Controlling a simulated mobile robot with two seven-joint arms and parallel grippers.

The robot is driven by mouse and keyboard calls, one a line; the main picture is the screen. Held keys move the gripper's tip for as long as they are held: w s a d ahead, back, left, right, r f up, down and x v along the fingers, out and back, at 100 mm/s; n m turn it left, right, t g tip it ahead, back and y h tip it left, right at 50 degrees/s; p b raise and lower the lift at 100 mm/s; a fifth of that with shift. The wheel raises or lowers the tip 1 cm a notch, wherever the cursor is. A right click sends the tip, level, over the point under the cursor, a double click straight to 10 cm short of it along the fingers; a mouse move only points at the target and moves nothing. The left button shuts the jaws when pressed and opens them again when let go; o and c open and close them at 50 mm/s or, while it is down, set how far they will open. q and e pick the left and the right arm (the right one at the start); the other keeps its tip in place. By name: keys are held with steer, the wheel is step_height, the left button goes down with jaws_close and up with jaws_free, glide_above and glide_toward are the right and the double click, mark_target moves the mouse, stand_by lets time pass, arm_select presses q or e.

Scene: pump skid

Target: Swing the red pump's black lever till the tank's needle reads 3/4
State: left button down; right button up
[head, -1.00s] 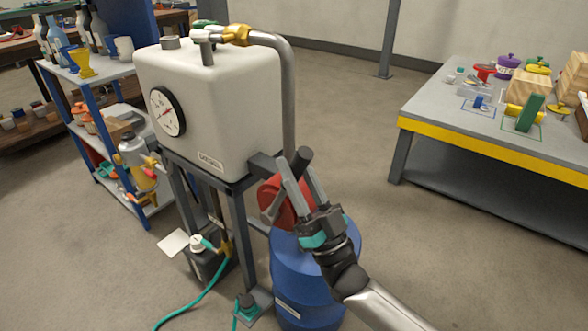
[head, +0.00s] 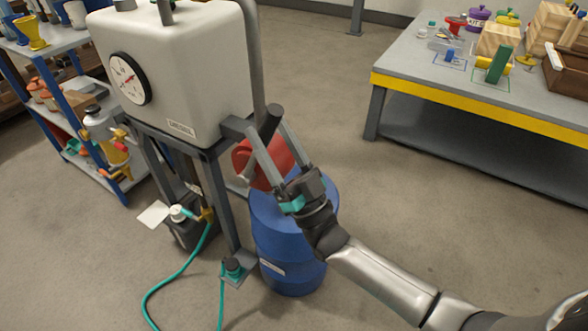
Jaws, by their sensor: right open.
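The red pump (head: 243,160) sits beside the tank's stand, partly behind my right gripper. Its black lever (head: 270,121) sticks up at the gripper's fingertips. My right gripper (head: 266,132) is open, its two fingers apart on either side of the lever; whether either touches it I cannot tell. The pale tank (head: 205,85) stands above the pump. Its round gauge (head: 130,78) faces left with a reddish needle; the reading is too small to tell. My left gripper is out of view.
A blue drum (head: 290,245) stands below the pump and gripper. A green hose (head: 165,280) runs over the floor from a dark canister (head: 190,232). A yellow-edged table (head: 480,110) is at the right, a shelf (head: 85,130) at the left.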

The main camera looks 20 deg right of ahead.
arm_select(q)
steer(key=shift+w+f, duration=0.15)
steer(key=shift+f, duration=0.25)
arm_select(e)
steer(key=v, duration=1.3)
steer(key=shift+s+f, duration=0.25)
steer(key=shift+s, duration=0.1)
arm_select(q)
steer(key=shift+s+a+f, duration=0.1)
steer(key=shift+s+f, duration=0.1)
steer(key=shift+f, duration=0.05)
